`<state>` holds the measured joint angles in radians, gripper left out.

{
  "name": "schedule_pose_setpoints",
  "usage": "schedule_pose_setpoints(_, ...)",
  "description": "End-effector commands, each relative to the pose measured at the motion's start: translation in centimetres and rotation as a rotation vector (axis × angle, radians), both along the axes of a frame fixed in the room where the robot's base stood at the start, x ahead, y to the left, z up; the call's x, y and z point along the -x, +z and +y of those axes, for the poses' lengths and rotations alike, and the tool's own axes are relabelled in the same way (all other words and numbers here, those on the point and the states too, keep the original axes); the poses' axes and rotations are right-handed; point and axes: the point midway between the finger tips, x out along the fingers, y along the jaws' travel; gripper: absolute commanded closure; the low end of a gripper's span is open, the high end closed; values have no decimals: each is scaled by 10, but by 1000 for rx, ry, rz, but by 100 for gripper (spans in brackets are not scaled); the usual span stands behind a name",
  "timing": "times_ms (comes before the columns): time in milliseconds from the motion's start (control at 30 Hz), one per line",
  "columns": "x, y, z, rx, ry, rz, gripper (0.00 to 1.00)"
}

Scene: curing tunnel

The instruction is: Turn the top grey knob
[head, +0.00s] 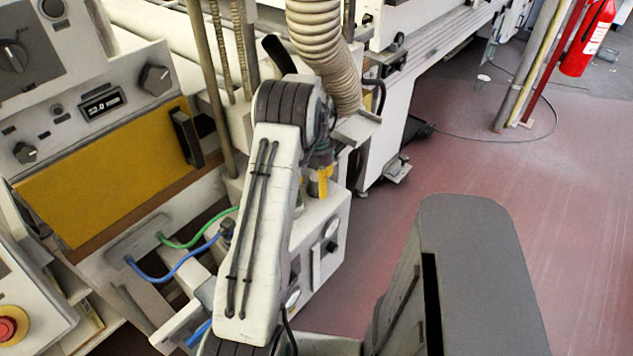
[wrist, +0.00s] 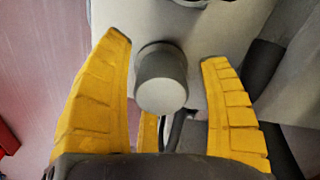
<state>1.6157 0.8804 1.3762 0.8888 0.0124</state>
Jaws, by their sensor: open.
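In the wrist view a round grey knob (wrist: 162,80) sticks out from a pale grey panel (wrist: 215,30). My gripper (wrist: 166,50) is open, with one yellow finger on each side of the knob. A gap shows between each finger and the knob, and the right gap is wider. In the head view a bit of a yellow finger (head: 321,182) shows beside a pale box (head: 318,222); my arm hides most of the gripper. I cannot make out the grey knob there.
A pale control panel with a yellow plate (head: 100,170) and dark knobs (head: 155,80) stands at the left. A red button (head: 8,328) is at the lower left. A ribbed hose (head: 325,45) hangs behind my arm. Red floor (head: 570,190) is open at the right.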

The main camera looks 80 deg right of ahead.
Motion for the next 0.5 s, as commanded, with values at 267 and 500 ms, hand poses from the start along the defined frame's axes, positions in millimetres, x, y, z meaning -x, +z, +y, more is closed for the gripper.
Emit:
schedule_pose_setpoints(267,0,19,-2,6,0,0,30)
schedule_pose_setpoints(500,0,60,-2,7,0,0,30)
